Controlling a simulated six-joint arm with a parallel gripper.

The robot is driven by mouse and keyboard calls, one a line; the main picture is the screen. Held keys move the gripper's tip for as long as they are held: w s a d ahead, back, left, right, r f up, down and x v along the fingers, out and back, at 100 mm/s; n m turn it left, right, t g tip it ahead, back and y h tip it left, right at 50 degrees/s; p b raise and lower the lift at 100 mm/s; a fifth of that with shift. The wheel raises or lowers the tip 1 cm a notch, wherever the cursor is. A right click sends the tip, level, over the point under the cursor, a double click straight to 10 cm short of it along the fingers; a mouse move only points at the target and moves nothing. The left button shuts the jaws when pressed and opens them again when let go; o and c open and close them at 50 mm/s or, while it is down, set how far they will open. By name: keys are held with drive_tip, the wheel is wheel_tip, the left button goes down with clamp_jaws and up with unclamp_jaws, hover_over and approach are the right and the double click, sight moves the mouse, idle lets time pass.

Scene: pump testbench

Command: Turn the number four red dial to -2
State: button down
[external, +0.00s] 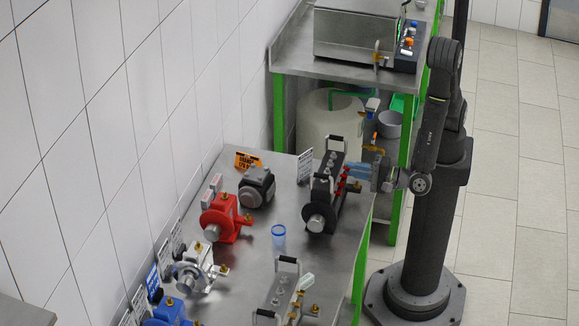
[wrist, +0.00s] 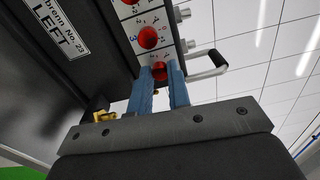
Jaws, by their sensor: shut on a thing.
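A black pump unit (external: 322,198) with a row of red dials along its right side stands on the steel table. In the wrist view its white dial panel (wrist: 160,50) shows a red dial (wrist: 148,37) beside a "3". The end red dial (wrist: 159,71) past it sits between the blue fingertips of my gripper (wrist: 160,76). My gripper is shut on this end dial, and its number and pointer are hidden. In the external view my gripper (external: 354,171) reaches the unit from the right, at the far end of the row.
A curved metal handle (wrist: 208,64) stands close to the right of my fingers. A red pump (external: 221,220), a dark motor (external: 257,188) and a clear blue cup (external: 279,237) stand left of the unit. A second handled unit (external: 280,298) is nearer the camera.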

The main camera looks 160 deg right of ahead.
drive_tip(key=shift+n, duration=0.8)
drive_tip(key=c, duration=1.6)
unclamp_jaws()
drive_tip(key=a, duration=1.7)
drive_tip(key=shift+a+f, duration=0.15)
drive_tip(key=shift+a, duration=0.1)
drive_tip(key=shift+d, duration=0.15)
drive_tip(key=d, duration=1.7)
